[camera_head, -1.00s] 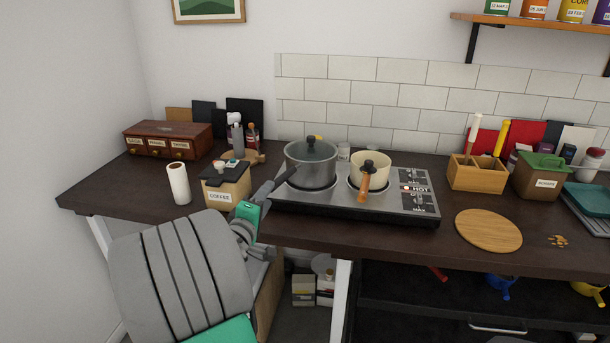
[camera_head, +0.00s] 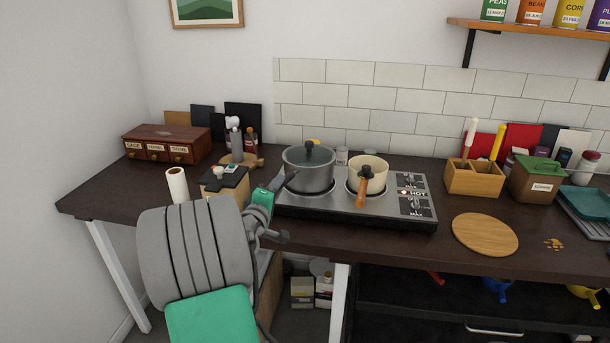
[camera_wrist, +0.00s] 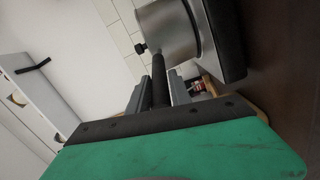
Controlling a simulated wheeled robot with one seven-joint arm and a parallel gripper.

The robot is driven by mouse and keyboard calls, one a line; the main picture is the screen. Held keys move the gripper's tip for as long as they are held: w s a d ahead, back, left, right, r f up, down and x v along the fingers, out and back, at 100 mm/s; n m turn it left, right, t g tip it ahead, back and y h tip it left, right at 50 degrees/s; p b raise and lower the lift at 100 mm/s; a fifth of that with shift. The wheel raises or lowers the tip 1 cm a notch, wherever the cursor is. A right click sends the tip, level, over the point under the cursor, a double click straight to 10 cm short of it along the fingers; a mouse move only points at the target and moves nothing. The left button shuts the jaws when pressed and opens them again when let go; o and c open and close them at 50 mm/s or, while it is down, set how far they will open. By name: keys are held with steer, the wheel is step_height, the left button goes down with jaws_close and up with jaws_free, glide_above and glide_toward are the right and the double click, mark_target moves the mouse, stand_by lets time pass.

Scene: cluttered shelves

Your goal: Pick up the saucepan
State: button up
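A grey saucepan (camera_head: 308,175) with a lid stands on the left burner of the hot plate. Its dark handle (camera_head: 289,181) points toward the front left. My gripper (camera_head: 280,185) is at the grey saucepan's handle. In the wrist view the grey saucepan (camera_wrist: 170,32) is at the top, and its dark handle (camera_wrist: 159,78) runs between the two fingers of my gripper (camera_wrist: 160,88). The fingers look open, one on each side of the handle. The fingertips are partly hidden in the head view.
The silver hot plate (camera_head: 410,212) holds both pans. A coffee box (camera_head: 222,183) and paper roll (camera_head: 177,185) stand close to my arm. A round wooden board (camera_head: 485,234) lies to the right. A wooden caddy (camera_head: 473,178) stands behind it.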

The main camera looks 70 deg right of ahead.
jaws_close()
stand_by(0.8)
steer(key=shift+d+r, duration=0.1)
steer(key=shift+r, duration=0.2)
